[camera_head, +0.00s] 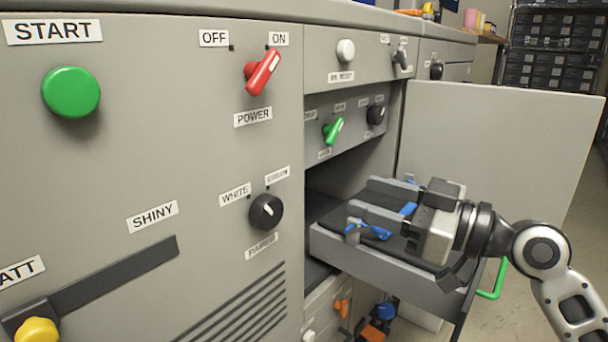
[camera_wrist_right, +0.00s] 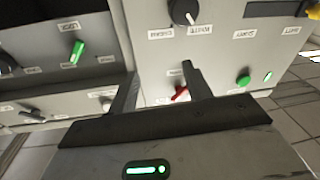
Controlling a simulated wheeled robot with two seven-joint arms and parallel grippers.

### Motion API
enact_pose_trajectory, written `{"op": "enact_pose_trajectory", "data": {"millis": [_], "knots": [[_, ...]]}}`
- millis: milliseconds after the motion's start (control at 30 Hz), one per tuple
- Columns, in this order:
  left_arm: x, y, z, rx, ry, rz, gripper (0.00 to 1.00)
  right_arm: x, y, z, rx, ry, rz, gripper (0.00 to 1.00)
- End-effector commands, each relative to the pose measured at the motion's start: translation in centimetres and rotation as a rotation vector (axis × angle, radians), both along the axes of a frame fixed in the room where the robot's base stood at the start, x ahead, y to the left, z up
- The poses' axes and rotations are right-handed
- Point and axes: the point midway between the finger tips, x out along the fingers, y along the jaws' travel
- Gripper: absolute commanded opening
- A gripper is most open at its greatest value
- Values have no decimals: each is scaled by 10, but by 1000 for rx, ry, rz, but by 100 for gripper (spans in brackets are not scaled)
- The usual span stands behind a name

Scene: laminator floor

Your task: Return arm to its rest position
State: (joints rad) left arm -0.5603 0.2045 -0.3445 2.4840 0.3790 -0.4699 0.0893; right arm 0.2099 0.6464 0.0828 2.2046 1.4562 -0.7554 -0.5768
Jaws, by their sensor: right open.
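My right gripper (camera_head: 361,196) is open, with its two grey fingers apart and pointing left toward the machine. Nothing shows between the fingers. In the head view it appears over the pulled-out drawer (camera_head: 375,268), and I cannot tell its exact height above it. My right arm (camera_head: 540,247) comes in from the lower right. In the wrist view the spread fingers of the right gripper (camera_wrist_right: 158,82) point at the machine front, with the red power switch (camera_wrist_right: 180,94) seen beyond them. My left gripper is not in view.
A door panel (camera_head: 500,150) stands open behind the gripper. Blue parts (camera_head: 368,232) lie in the drawer. The machine front (camera_head: 150,150) carries a green start button (camera_head: 71,92), the red switch (camera_head: 263,72) and a black knob (camera_head: 266,211). Floor (camera_head: 520,290) shows at right.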

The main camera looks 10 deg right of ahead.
Motion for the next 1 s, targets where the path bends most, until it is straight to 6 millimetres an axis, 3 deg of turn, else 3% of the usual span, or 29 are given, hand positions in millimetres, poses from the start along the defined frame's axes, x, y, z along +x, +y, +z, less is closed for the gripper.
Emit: {"op": "enact_pose_trajectory", "data": {"millis": [67, 167, 300, 400, 500, 733, 800, 1000], "knots": [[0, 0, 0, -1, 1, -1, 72, -2, 6, -14, 11, 30, -3, 50], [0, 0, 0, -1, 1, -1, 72, -9, 24, -52, 39, 117, -23, 50], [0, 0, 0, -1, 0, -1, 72, -40, 62, -120, 123, 284, -78, 50], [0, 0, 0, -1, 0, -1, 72, -66, 84, -149, 188, 372, -119, 50], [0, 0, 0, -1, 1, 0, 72, -90, 100, -165, 249, 437, -158, 50], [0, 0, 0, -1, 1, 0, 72, -136, 124, -176, 389, 544, -250, 50], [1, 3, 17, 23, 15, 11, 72, -131, 119, -158, 359, 541, -269, 50], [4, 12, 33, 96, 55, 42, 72, -128, 110, -142, 287, 562, -324, 50]]}}
